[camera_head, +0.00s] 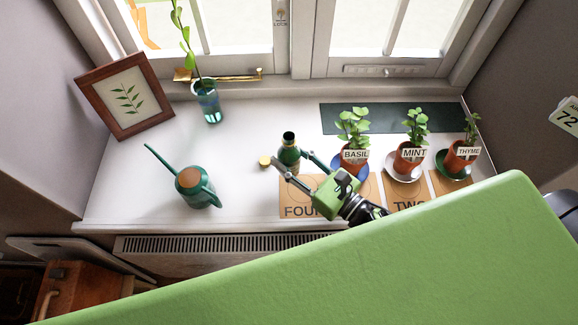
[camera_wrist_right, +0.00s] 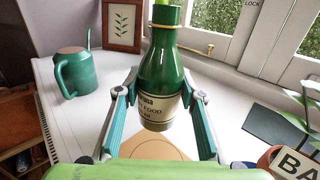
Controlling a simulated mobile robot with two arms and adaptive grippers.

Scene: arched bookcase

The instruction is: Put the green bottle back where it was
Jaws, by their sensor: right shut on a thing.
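The green bottle (camera_head: 289,154) is upright with an open dark neck, near the middle of the windowsill. It also shows in the right wrist view (camera_wrist_right: 161,72), with a cream label partly readable as "FOOD". My right gripper (camera_head: 291,168) is shut on it, one finger on each side; the fingers also show in the right wrist view (camera_wrist_right: 160,103). The bottle's base is over or close to a tan card marked "FOUR" (camera_head: 300,211); I cannot tell whether it touches. My left gripper is not in view.
A small gold cap (camera_head: 264,160) lies left of the bottle. A green watering can (camera_head: 198,190), a glass with a stem (camera_head: 207,102) and a framed leaf picture (camera_head: 125,98) stand left. Basil (camera_head: 354,157), mint (camera_head: 409,156) and thyme (camera_head: 461,156) pots stand right. A dark mat (camera_head: 389,112) lies behind.

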